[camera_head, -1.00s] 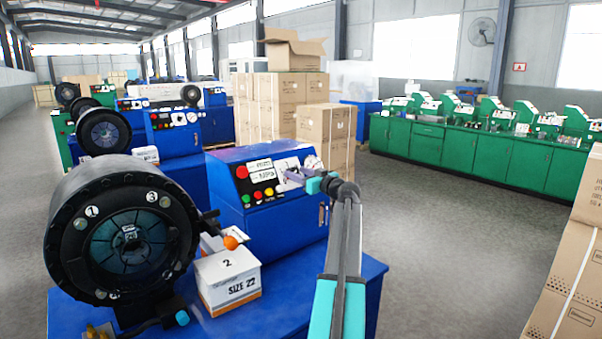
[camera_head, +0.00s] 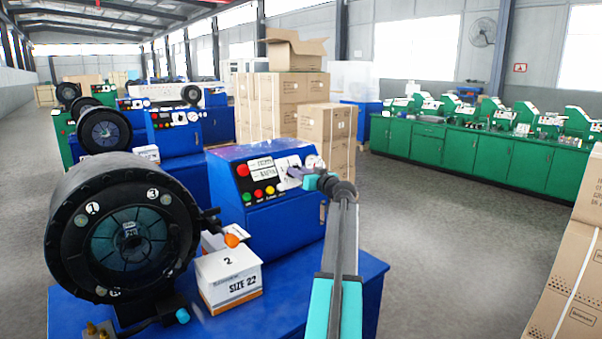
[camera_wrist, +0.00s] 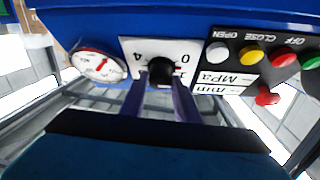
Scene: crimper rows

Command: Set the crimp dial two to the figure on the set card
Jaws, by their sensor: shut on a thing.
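A black dial knob (camera_wrist: 161,71) sits on a white scale plate (camera_wrist: 185,49) on the blue control box (camera_head: 285,226). In the wrist view the plate's figures appear upside down, with a 4 at left and a 0 at right. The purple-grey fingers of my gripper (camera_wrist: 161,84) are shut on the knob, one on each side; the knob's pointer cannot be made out. In the head view my gripper (camera_head: 291,180) is at the plate and covers part of it. A white box (camera_head: 228,280) marked 2 and SIZE 22 stands on the bench; no separate set card is clearly readable.
A round gauge (camera_wrist: 97,66) is beside the plate, with coloured buttons (camera_wrist: 252,56) and a red knob (camera_wrist: 267,97) on its other side. Grey floor (camera_head: 440,260) lies open at right.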

